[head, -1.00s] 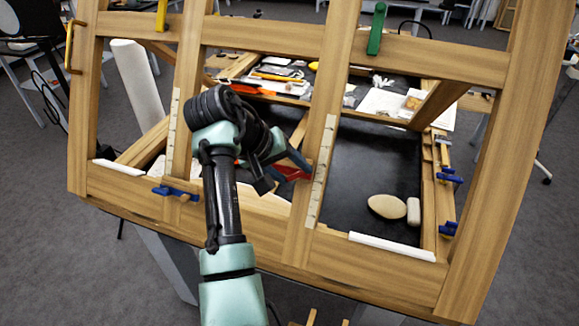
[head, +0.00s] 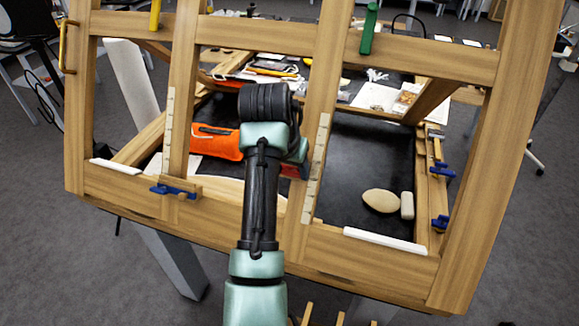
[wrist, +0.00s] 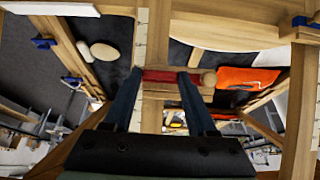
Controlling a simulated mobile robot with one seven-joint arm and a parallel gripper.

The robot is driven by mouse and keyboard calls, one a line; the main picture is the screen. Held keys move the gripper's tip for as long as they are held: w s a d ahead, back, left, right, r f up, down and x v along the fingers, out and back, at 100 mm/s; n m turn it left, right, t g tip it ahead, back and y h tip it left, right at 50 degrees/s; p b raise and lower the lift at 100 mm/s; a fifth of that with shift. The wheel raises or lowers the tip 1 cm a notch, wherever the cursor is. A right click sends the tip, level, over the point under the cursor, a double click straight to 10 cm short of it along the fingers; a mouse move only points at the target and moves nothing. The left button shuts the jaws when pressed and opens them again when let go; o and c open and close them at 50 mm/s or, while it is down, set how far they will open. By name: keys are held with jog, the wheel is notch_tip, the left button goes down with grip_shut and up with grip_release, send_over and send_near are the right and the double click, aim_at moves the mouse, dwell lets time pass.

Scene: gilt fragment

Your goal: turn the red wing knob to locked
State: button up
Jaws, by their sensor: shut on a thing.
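The red wing knob (wrist: 160,76) is on a wooden upright of the frame. In the wrist view it lies crosswise between the two dark fingers of my gripper (wrist: 159,73), which is shut on it. In the head view only a small red part of the knob (head: 291,171) shows beside the middle upright (head: 322,120); my arm hides the rest and also the fingers. I cannot read any locked mark in either view.
An orange pouch (head: 217,142) lies behind the frame. A pale oval stone (head: 381,200) rests on the black surface at right.

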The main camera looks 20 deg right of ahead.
dwell(0.4)
jog(key=o, duration=1.4)
jog(key=shift+c, duration=0.2)
jog(key=p+v, duration=0.1)
jog(key=v, duration=1.2)
jog(key=shift+d, duration=0.1)
